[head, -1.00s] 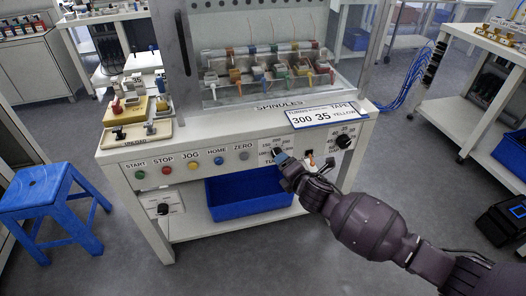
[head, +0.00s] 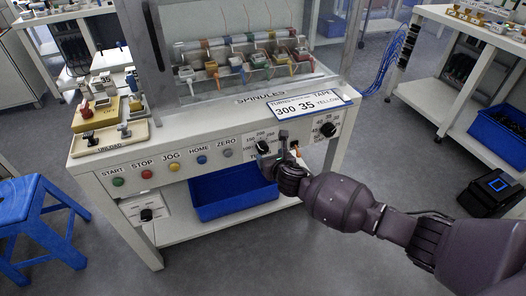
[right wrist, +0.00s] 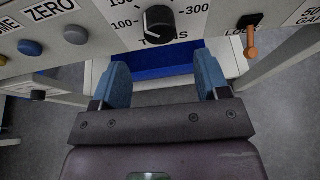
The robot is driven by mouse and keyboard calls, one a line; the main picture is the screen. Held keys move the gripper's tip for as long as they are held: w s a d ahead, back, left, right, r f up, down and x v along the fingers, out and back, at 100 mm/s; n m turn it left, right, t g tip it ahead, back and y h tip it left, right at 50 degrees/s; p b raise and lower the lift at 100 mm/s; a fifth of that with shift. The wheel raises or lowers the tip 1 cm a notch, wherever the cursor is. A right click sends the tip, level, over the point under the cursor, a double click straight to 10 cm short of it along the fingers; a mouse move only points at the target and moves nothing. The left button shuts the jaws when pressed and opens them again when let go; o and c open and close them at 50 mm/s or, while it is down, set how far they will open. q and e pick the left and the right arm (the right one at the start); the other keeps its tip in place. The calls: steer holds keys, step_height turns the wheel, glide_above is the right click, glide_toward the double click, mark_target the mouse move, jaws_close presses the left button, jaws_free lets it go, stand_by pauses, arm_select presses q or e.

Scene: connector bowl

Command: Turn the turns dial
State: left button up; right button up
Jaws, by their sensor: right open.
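The turns dial is a black round knob (right wrist: 158,20) with a white pointer mark on its left side, toward the 100 and 150 labels; 300 is printed to its right. In the head view the dial (head: 264,147) sits on the white front panel, left of the lock lever. My right gripper (right wrist: 164,78) is open, with two blue fingers apart and nothing between them. In the right wrist view it is just below the dial, not touching it. In the head view the right gripper (head: 274,160) is at the panel, beside the dial. My left gripper is out of view.
An orange lock lever (right wrist: 251,38) and a second black dial (head: 328,129) are to the right. Coloured buttons (head: 146,174) run along the left. A sign (head: 307,103) above reads 300, 35, YELLOW. A blue bin (head: 234,192) stands on the shelf below.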

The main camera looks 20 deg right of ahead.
mark_target(264, 150)
steer(key=b+x, duration=0.1)
steer(key=x, duration=0.2)
steer(key=b+x, duration=0.1)
steer(key=x, duration=0.1)
steer(key=shift+w+f, duration=0.25)
steer(key=shift+f, duration=0.25)
steer(key=shift+w, duration=0.8)
steer(key=shift+c, duration=0.6)
steer(key=c, duration=0.8)
